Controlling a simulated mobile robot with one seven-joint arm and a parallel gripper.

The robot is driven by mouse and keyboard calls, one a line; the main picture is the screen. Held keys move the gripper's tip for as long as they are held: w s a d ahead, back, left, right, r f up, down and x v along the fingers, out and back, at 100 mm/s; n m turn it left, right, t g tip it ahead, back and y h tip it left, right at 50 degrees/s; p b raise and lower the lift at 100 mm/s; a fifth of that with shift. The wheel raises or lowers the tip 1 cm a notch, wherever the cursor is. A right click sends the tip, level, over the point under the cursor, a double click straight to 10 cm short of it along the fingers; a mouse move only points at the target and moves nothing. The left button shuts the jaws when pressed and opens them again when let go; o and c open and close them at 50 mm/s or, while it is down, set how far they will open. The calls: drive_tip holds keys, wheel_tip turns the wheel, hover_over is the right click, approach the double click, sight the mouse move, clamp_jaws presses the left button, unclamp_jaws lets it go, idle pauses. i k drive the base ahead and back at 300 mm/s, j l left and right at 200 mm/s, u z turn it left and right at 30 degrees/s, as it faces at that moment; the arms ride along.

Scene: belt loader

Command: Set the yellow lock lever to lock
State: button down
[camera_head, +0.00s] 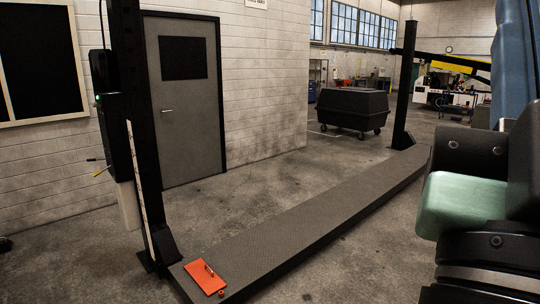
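A small yellow lever (101,171) sticks out from the left side of the control box (119,140) on the black post at the left. It slopes down to the left, with its outer end lower than its inner end. It is too small to read any lock marking beside it. A short dark lever (95,159) sits just above it. My gripper is not in view; only parts of my own body show, large and close, at the right edge.
A dark ramp-like platform (300,217) runs from the left post (143,130) to a far post (405,85). An orange plate (205,277) with a handle lies on its near end. A grey door (186,130) and a wheeled black bin (352,104) stand behind. Open floor (65,270) lies at front left.

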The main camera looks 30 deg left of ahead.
sight(96, 174)
drive_tip(key=j+u, duration=0.1)
drive_tip(key=u, duration=1.55)
drive_tip(key=i+j+u, duration=0.15)
drive_tip(key=i, duration=0.55)
drive_tip(key=i+j+u, duration=0.1)
drive_tip(key=i, duration=0.55)
drive_tip(key=i+j, duration=0.15)
drive_tip(key=i, duration=0.6)
drive_tip(key=i+j, duration=0.15)
drive_tip(key=i, duration=0.6)
drive_tip(key=i+j, duration=0.1)
drive_tip(key=i, duration=0.65)
